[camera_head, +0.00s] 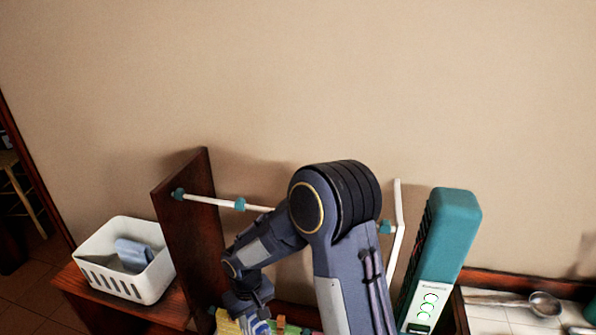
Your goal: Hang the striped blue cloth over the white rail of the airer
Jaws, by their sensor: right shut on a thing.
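The airer's white rail (212,201) runs right from a dark wood panel (190,215), with teal fittings on it; my right arm hides its middle. My right gripper (250,308) is low in front of the rail, pointing down, its fingertips barely visible. It is shut on what appears to be the striped blue cloth (259,326), a small blue-and-white patch at the bottom edge. Most of this cloth is out of frame or hidden. My left gripper is not in view.
A white slotted basket (149,288) with folded blue and grey cloths (134,254) stands on a wooden surface at left. A teal box-like appliance (447,240) stands at right, near a metal ladle (545,304) on tiles. Yellow-green material (228,325) lies beside the striped patch.

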